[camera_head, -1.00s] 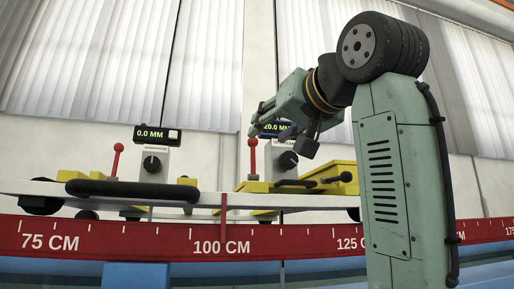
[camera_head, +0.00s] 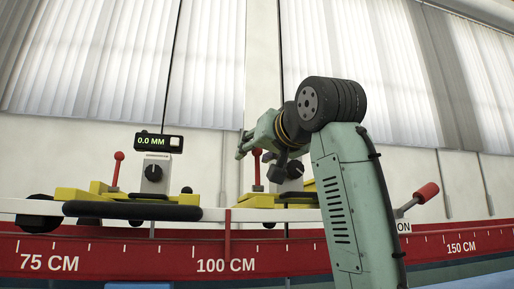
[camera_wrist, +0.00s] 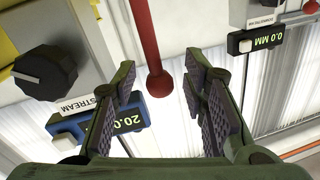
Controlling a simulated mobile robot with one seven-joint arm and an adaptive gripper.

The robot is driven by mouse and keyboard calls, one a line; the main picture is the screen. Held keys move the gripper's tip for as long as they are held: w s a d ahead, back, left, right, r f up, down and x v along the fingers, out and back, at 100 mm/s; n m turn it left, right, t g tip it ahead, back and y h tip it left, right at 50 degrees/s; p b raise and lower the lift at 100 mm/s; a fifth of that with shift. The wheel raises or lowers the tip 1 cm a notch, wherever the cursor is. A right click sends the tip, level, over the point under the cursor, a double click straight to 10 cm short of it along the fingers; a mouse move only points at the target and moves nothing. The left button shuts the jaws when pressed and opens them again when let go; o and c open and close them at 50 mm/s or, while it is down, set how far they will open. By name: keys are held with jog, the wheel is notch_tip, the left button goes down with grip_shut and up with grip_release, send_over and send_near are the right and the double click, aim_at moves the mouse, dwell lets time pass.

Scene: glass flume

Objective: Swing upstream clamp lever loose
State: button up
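The near red clamp lever (camera_head: 257,172), with its round red knob, stands upright on the right carriage. In the wrist view the lever (camera_wrist: 143,40) runs down from the top edge, and its knob lies between my gripper's fingertips. My gripper (camera_wrist: 160,72) is open, with a pad on each side of the knob and a visible gap on both sides. In the head view my gripper (camera_head: 243,147) is at knob height. A second red lever (camera_head: 117,170) stands upright on the left carriage. The nearer label reads only "STREAM"; its start is hidden, so I cannot tell which carriage is upstream.
A knob box (camera_wrist: 45,72) and a blue-framed 20.0 display (camera_wrist: 125,118) sit close left of my fingers. The left carriage has a 0.0 MM display (camera_head: 158,142) and a black bar (camera_head: 132,211). A red-handled lever (camera_head: 425,193) juts out at right. A red scale rail (camera_head: 130,255) runs in front.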

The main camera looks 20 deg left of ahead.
jog(key=shift+c, duration=0.2)
grip_shut()
dwell(0.3)
dwell(0.4)
